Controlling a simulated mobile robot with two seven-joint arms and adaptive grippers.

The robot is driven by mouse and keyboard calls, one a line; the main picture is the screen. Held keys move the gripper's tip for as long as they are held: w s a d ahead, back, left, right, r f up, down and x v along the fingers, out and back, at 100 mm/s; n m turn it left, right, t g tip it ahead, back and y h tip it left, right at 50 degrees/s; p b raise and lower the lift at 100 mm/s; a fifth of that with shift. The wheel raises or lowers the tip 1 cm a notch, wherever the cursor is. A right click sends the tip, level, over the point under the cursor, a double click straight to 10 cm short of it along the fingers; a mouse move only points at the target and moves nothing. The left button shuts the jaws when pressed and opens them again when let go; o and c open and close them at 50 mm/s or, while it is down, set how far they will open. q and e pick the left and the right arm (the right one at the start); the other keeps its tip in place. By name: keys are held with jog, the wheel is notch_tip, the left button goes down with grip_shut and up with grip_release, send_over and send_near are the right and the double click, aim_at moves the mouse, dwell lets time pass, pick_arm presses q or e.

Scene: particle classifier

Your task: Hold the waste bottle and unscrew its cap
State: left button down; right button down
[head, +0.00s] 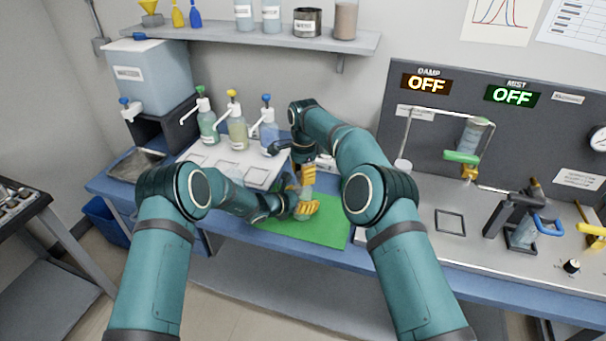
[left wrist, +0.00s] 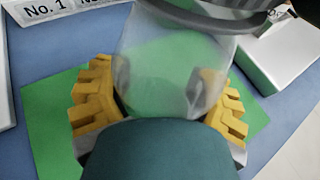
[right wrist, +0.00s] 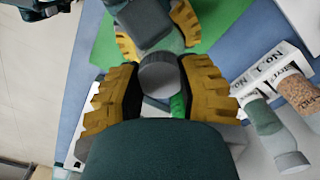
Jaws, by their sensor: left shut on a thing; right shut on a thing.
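The waste bottle (left wrist: 170,75) is clear and rounded, and it sits between the yellow finger pads of my left gripper (left wrist: 160,108). That gripper is shut on its body, over the green mat (head: 325,235). My right gripper (right wrist: 160,88) is above it and shut on the grey round cap (right wrist: 159,74). In the head view, my left gripper (head: 303,205) is low over the mat and my right gripper (head: 318,178) is just above. The grippers and arms hide much of the bottle there. I cannot tell whether the cap is still threaded on.
Small bottles, one with brown granules (right wrist: 295,92), stand near the mat. The grey device panel (head: 520,130) fills the right side. The mat's front part is clear.

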jog(key=n, duration=0.6)
jog(key=c, duration=0.6)
grip_release()
jog(key=shift+c, duration=0.2)
